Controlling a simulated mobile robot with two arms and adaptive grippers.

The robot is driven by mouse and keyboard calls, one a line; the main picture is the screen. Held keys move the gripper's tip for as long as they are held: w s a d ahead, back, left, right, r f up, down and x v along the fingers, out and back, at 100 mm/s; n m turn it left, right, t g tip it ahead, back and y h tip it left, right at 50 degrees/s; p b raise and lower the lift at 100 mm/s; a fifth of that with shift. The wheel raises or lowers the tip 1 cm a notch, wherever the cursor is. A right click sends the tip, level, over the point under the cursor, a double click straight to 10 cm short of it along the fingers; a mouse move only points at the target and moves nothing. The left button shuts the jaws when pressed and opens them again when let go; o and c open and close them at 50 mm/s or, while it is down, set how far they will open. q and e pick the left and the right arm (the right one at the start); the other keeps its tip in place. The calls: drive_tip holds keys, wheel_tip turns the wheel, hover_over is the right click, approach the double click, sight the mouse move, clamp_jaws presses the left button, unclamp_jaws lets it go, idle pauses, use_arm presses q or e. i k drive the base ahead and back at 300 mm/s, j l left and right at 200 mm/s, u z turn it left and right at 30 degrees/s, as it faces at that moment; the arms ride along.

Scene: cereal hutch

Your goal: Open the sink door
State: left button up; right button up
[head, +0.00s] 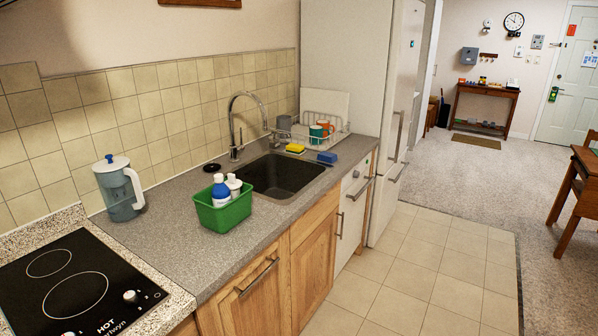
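The sink (270,186) is a dark basin set in the grey countertop, with a chrome tap behind it. Below it a wooden cabinet door (313,262) is shut, with an upright metal handle (340,225) at its right edge. To its left another wooden front (245,302) with a slanting bar handle (257,278) is also shut. Its lower part is cut off by the picture edge. Neither of my grippers is in view.
A green caddy with bottles (222,212) stands near the counter's front edge. A white appliance (353,212) with a bar handle adjoins the wooden door. A tall fridge (395,120) stands beyond. The tiled floor (400,285) before the cabinets is clear.

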sight(312, 263)
drive_tip(key=i+l+u, duration=0.3)
drive_tip(key=i+l, duration=0.65)
drive_tip(key=i, duration=0.1)
